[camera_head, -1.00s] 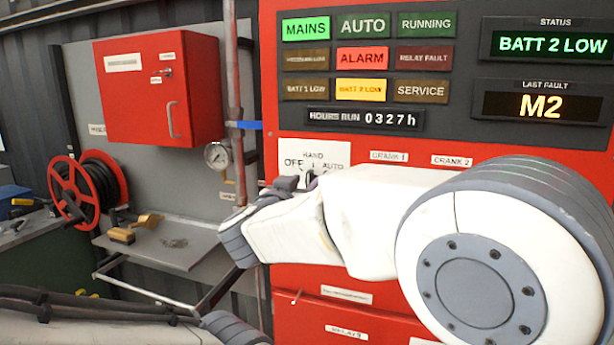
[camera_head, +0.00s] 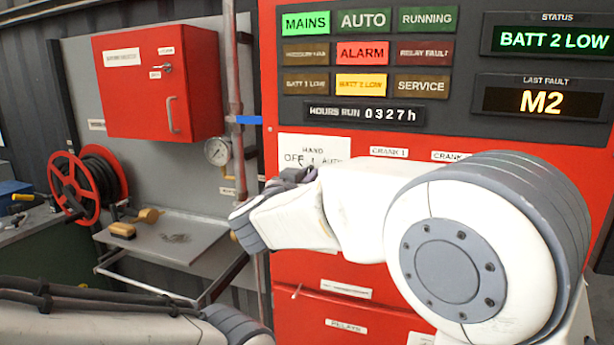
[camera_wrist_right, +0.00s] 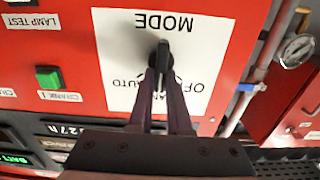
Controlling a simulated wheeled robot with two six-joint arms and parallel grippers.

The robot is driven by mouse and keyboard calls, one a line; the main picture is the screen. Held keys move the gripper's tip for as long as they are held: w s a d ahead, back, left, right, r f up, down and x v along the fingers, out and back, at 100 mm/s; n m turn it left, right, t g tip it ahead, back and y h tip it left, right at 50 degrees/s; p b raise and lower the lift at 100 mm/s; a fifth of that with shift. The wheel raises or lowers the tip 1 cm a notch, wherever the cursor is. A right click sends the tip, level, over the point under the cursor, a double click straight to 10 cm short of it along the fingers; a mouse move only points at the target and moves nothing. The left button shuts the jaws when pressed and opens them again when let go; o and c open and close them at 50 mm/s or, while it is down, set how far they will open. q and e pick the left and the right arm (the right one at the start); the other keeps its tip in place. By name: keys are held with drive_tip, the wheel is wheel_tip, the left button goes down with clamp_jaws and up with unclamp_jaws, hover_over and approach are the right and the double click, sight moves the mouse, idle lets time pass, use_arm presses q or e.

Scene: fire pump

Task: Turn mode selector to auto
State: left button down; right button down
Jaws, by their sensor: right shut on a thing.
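The mode selector has a white plate (camera_head: 330,146) marked HAND, OFF and AUTO on the red panel. In the right wrist view the plate (camera_wrist_right: 115,55) appears upside down, with AUTO on the left and OFF on the right. The selector's black knob (camera_wrist_right: 163,57) stands near its middle. My right gripper (camera_wrist_right: 161,76) is shut on the knob, its two dark fingers on either side. In the head view this gripper (camera_head: 300,174) is at the plate's lower part and hides the knob. I cannot tell which mark the knob points to. My left gripper is out of view.
Lit indicators (camera_head: 362,53) and two status displays (camera_head: 543,101) are above. A green button (camera_wrist_right: 49,78) marked CRANK 1 is beside the plate. A vertical pipe with a gauge (camera_head: 217,151), a red cabinet (camera_head: 160,85), a hose reel (camera_head: 75,185) and a shelf (camera_head: 170,237) are left.

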drive_tip(key=m+b, duration=0.2)
drive_tip(key=m, duration=0.1)
drive_tip(key=m+b, duration=0.2)
drive_tip(key=m, duration=0.1)
drive_tip(key=d+m+b, duration=0.1)
drive_tip(key=m+b, duration=0.1)
drive_tip(key=m, duration=0.1)
drive_tip(key=shift+s+f, duration=0.15)
drive_tip(key=shift+f, duration=0.15)
drive_tip(key=shift+m, duration=0.4)
drive_tip(key=c, duration=0.9)
unclamp_jaws()
drive_tip(key=shift+o, duration=0.2)
drive_tip(key=shift+s, duration=0.1)
